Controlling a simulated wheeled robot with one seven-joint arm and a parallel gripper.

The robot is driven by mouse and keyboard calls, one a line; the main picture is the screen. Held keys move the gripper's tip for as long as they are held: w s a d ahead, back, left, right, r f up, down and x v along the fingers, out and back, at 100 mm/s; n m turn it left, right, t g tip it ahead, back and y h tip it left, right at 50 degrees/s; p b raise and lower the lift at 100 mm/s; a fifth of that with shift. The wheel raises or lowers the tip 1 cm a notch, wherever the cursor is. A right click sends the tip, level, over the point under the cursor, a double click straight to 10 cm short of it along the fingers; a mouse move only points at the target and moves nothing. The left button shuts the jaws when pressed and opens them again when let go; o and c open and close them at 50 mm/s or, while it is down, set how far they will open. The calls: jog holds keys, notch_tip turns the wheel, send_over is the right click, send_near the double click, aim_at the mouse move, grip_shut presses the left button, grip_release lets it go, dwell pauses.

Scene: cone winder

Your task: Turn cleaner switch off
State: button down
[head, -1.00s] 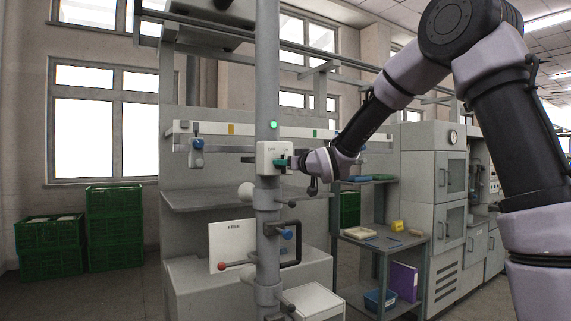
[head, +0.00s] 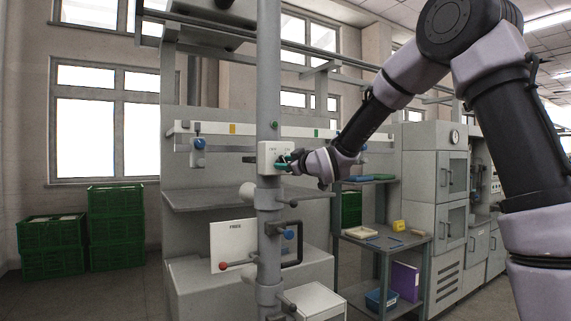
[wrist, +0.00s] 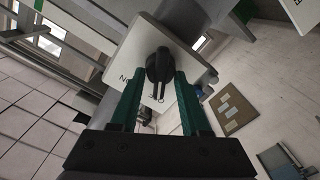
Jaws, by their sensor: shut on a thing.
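The cleaner switch is a white box (head: 267,157) mounted on the grey vertical pole, with a green lamp (head: 274,125) just above it that looks dark now. In the wrist view the box's white face (wrist: 140,60) carries a black rotary knob (wrist: 159,66) with a white mark near its lower end. My gripper (head: 287,162) is at the box's right side in the head view. In the wrist view its two green fingers (wrist: 158,95) stand on either side of the knob's lower part and are shut on it. Part of the face lettering is hidden by a finger.
The grey pole (head: 268,60) runs top to bottom, with small levers and knobs below the box. A grey shelf (head: 205,200) stands behind it. A side rack (head: 400,240) with a yellow block is to the right. Green crates (head: 115,228) stand on the floor at left.

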jog(key=shift+c, duration=1.9)
grip_release()
jog(key=shift+s+d, duration=0.1)
jog(key=v, duration=1)
jog(key=shift+s+d, duration=0.2)
jog(key=shift+s, duration=0.05)
